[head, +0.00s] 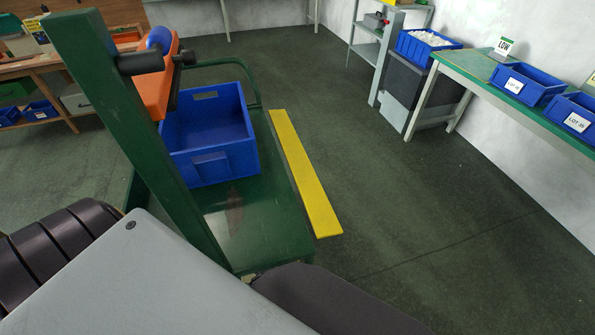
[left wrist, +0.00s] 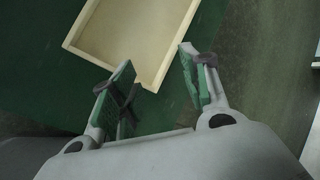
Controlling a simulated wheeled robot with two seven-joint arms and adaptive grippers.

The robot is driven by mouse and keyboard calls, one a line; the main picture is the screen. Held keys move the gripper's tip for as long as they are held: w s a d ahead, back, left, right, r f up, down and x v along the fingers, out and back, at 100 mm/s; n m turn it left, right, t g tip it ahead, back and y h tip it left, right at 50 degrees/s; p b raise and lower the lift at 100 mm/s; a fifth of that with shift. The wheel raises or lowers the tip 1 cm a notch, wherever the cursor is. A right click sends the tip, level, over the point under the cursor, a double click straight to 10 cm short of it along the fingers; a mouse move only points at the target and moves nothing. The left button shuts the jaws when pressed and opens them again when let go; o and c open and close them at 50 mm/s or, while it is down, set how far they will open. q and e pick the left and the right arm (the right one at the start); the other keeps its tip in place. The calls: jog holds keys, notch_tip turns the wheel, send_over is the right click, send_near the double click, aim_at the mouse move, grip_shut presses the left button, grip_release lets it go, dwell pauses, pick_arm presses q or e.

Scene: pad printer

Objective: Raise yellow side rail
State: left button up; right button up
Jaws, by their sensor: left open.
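The yellow side rail (head: 305,175) is a long flat bar along the right edge of the green cart (head: 265,225) in the head view. It looks low and level; I cannot tell how it is hinged. My left gripper (left wrist: 155,62) shows only in the left wrist view, open with nothing between its green-padded fingers. Its fingertips are by the corner of a pale wooden-rimmed tray or box (left wrist: 153,73) over a dark green surface. The yellow rail is not in that view. My right gripper is not in view.
A blue bin (head: 213,130) stands on the cart. A green post (head: 125,130) with an orange part (head: 157,87) rises at the cart's left. A green-topped bench (head: 480,65) with blue lot bins (head: 525,83) stands at right. The floor right of the rail is clear.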

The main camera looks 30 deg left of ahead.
aim_at(298, 165)
pick_arm(q)
jog(key=w+r+m+t+y+b, duration=0.2)
jog(key=w+r+m+t+b, duration=0.25)
jog(key=w, duration=0.45)
jog(key=w+r+m+t+y+b, duration=0.15)
jog(key=w+r+m+b, duration=0.25)
jog(key=w+r+b, duration=0.4)
jog(key=w+d+r+m+t+y+b, duration=0.1)
jog(key=w+r+m+t+y+b, duration=0.1)
jog(key=r, duration=0.7)
jog(key=w+d+r+m+t+y+b, duration=0.1)
jog(key=w+r+m+t+b, duration=0.3)
jog(key=r, duration=0.6)
jog(key=shift+d+r+t+y+b, duration=0.25)
jog(key=shift+t+y+b, duration=0.3)
jog(key=shift+t+b, duration=0.45)
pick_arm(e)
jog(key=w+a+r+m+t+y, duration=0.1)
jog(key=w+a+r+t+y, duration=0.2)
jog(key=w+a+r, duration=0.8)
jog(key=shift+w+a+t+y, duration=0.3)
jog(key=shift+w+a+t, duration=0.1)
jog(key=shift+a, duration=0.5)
pick_arm(q)
jog(key=shift+a+r+m, duration=0.1)
jog(key=shift+m, duration=0.15)
